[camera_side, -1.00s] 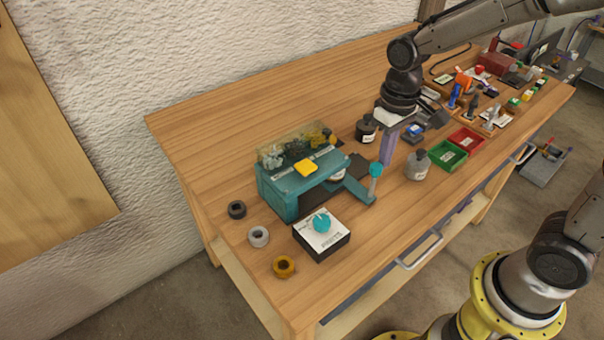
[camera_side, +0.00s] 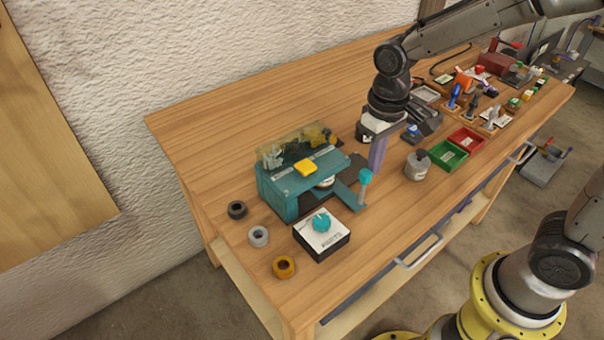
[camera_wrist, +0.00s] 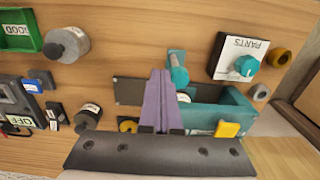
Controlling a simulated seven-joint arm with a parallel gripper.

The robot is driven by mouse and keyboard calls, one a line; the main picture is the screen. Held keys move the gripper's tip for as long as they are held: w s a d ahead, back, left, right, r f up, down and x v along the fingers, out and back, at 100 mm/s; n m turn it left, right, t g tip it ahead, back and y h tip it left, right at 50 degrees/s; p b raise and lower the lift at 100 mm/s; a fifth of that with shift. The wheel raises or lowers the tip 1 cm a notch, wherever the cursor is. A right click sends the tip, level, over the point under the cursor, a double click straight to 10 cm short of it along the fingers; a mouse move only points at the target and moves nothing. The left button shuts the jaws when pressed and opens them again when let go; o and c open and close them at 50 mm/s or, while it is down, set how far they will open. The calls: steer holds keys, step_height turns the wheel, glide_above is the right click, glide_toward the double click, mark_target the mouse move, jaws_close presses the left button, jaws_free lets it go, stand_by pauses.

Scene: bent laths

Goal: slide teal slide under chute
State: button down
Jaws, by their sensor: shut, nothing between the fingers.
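The teal slide (camera_side: 346,193) sticks out of the right side of the teal machine (camera_side: 280,196) on the bench. An upright grey post with a teal knob (camera_side: 366,176) stands on its outer end; the knob also shows in the wrist view (camera_wrist: 178,72). A pale round part (camera_side: 325,183) is partly hidden under the machine's top. The clear hopper (camera_side: 297,147) above holds dark and yellow parts; I cannot make out the chute itself. My gripper (camera_side: 375,168) has its purple fingers together and empty, right beside the post. In the wrist view the fingers (camera_wrist: 160,75) seem to touch or nearly touch it.
A white-topped box with a teal dial (camera_side: 322,222) stands in front of the machine. Several nuts or rings (camera_side: 258,237) lie to its left. The front right bench is clear.

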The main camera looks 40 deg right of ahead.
steer(key=shift+a, duration=0.35)
steer(key=shift+d, duration=0.1)
step_height(320, 180, up, 6)
steer(key=d, duration=0.1)
stand_by(1.0)
